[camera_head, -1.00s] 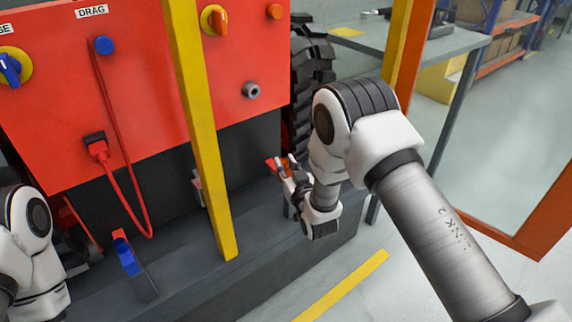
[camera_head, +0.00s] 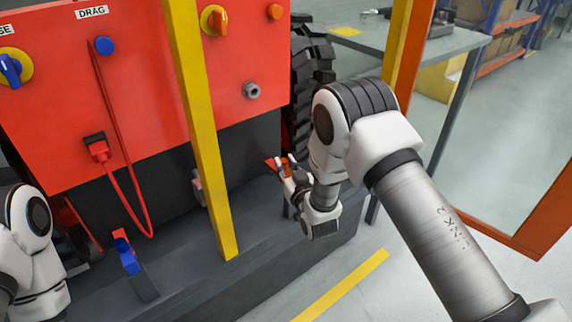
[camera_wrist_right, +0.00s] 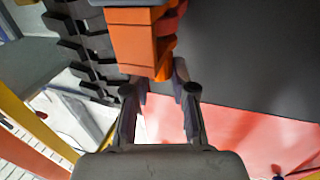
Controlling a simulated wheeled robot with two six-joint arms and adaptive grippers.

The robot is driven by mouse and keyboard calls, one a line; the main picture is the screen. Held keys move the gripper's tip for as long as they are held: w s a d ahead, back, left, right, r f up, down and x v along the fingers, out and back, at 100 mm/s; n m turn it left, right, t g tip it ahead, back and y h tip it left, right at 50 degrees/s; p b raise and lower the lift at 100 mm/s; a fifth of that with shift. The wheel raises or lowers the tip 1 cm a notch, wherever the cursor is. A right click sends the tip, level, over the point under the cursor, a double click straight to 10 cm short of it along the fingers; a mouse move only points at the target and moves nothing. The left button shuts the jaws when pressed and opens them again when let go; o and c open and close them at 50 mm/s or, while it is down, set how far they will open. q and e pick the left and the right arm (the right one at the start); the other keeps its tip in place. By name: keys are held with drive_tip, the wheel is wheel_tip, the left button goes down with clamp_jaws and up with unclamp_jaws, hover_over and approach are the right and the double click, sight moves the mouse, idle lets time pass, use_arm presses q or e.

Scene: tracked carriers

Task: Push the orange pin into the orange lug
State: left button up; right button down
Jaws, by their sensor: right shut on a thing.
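My right gripper (camera_head: 287,170) is low beside the dark lower front of the red machine, right of the yellow post. Orange parts show at its fingertips. In the right wrist view, my right gripper (camera_wrist_right: 160,84) has its fingertips at the lower end of a stepped orange piece, which I take for the orange lug (camera_wrist_right: 135,38). The gripper is shut on the orange pin, but the pin is mostly hidden and hard to tell from the lug. I cannot tell how far the pin is in. My left arm shows at the left edge; its gripper is out of view.
A yellow post (camera_head: 205,140) stands left of my right gripper. A grey table (camera_head: 385,38) is at back right.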

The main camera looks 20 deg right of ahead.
drive_tip(key=shift+f, duration=0.35)
drive_tip(key=c, duration=0.9)
unclamp_jaws()
drive_tip(key=s, duration=1.2)
drive_tip(key=shift+d+f, duration=0.1)
drive_tip(key=shift+d, duration=0.2)
drive_tip(key=shift+c, duration=0.2)
